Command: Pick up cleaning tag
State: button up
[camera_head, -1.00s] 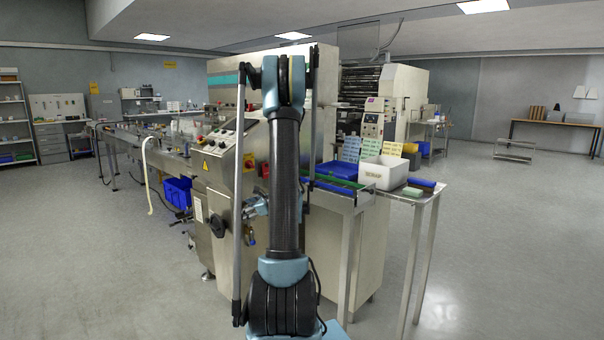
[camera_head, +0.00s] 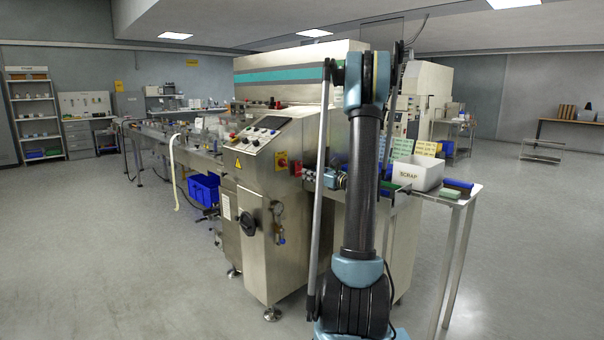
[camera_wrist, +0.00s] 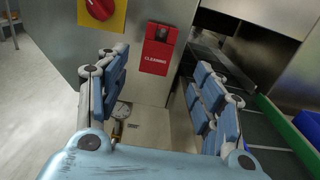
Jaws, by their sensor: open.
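The cleaning tag (camera_wrist: 155,60) is a red plate with white lettering reading CLEANING, with a dark hole or fixing at its top. It hangs on the metal face of the machine. In the head view the red tag (camera_head: 297,168) is small, just left of my gripper (camera_head: 325,178). In the wrist view my gripper (camera_wrist: 164,65) is open and empty, its blue-padded fingers spread on either side of the tag's place in the picture. The tag appears beyond the fingertips, apart from them; the exact distance cannot be told.
A red rotary switch on a yellow plate (camera_wrist: 101,12) is left of the tag. A conveyor with a green edge (camera_wrist: 285,125) and a blue tray (camera_wrist: 309,126) lie at the right. The white scrap bin (camera_head: 418,173) stands on the side table. Open floor lies at the left.

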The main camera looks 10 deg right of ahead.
aim_at(299, 168)
jog(key=shift+r+x, duration=0.15)
jog(key=shift+x, duration=1.6)
jog(key=shift+r+x, duration=0.2)
jog(key=shift+x, duration=1.55)
jog(key=shift+s+a, duration=0.1)
jog(key=shift+s, duration=0.05)
jog(key=c, duration=0.9)
